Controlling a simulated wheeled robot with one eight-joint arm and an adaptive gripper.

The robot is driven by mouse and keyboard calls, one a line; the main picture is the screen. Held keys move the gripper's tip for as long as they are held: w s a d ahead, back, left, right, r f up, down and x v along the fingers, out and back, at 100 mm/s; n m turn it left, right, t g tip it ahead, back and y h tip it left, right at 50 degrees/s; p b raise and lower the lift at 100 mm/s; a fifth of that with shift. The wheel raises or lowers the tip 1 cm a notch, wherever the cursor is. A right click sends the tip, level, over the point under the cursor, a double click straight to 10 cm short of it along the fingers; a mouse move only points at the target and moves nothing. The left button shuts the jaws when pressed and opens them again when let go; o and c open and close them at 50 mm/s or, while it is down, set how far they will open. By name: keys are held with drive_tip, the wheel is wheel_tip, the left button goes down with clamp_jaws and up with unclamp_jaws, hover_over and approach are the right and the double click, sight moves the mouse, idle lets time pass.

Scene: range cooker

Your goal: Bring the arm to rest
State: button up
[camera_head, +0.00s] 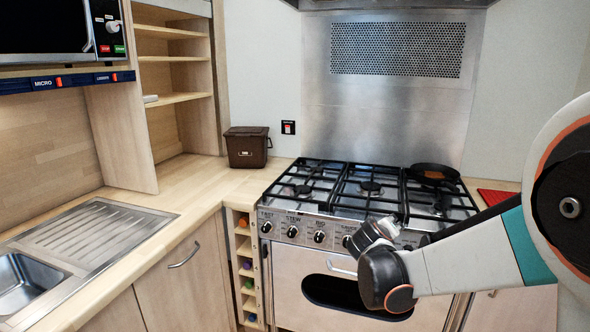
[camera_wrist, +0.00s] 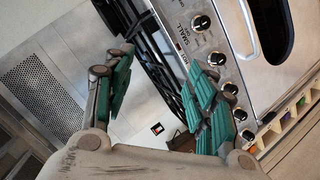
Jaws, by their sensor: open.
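My gripper (camera_head: 370,233) is in front of the range cooker (camera_head: 425,235), near its row of knobs, in the head view. My arm reaches in from the right edge and partly hides the gripper. In the wrist view, my gripper (camera_wrist: 162,92) has its two green-padded fingers spread wide apart. Nothing is between them. The cooker's knob panel (camera_wrist: 222,75) shows tilted beyond and beside the right finger. I cannot tell the exact gap between gripper and cooker front.
A dark pan (camera_head: 435,173) sits on the right rear of the hob (camera_head: 340,200). A brown bin (camera_head: 247,148) stands on the left counter. A sink (camera_head: 22,284) and microwave (camera_head: 55,30) are at left. A red item (camera_head: 495,197) lies right of the cooker.

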drive_tip(key=s+a+m+g+y, duration=0.2)
drive_tip(key=s+y, duration=0.1)
drive_tip(key=s, duration=1.5)
drive_tip(key=s+a+m+g+y, duration=0.2)
drive_tip(key=s+y, duration=0.1)
drive_tip(key=s, duration=1.5)
drive_tip(key=shift+s+a+m+g, duration=0.2)
drive_tip(key=shift+a+m+g, duration=0.1)
drive_tip(key=shift+a+g, duration=0.1)
